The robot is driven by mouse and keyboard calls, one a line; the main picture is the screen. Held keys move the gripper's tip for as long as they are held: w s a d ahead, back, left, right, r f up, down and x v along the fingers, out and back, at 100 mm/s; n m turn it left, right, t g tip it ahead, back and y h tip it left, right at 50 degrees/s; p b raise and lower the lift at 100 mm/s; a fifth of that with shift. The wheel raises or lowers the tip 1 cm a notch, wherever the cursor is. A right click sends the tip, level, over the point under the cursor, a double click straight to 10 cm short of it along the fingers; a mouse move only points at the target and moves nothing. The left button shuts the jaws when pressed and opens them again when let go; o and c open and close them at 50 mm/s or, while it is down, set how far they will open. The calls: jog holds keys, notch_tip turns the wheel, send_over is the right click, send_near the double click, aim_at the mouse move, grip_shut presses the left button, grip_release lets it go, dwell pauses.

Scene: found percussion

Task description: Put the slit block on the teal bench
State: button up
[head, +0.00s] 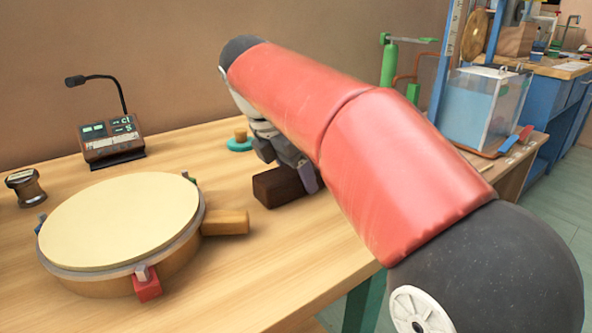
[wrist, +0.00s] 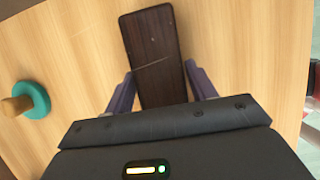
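The slit block is most likely the dark brown wooden block (head: 277,188), lying on the near wooden tabletop; a thin line crosses its top in the wrist view (wrist: 155,45). My gripper (wrist: 160,68) points down over it, with one purple finger on each side. A narrow gap shows beside the right finger; the left finger is very close to the block. In the head view my gripper (head: 300,180) is partly hidden by my red arm. The near table has a teal leg (head: 365,302). A blue-sided bench (head: 572,108) stands at the back right; I cannot tell which bench is meant.
A large round drum (head: 118,220) with a wooden block (head: 226,222) at its side fills the left front. A teal disc with a wooden knob (head: 239,143) sits near the block. A microphone console (head: 110,140) and a clear water tank (head: 484,105) stand farther back.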

jog(key=shift+o, duration=1.4)
jog(key=shift+r, duration=0.15)
jog(key=p+v, duration=0.4)
jog(key=v, duration=0.6)
jog(key=shift+a+r, duration=0.1)
jog(key=shift+r, duration=0.15)
jog(key=shift+s+a+r, duration=0.25)
jog(key=shift+s+r, duration=0.05)
jog(key=shift+r, duration=0.35)
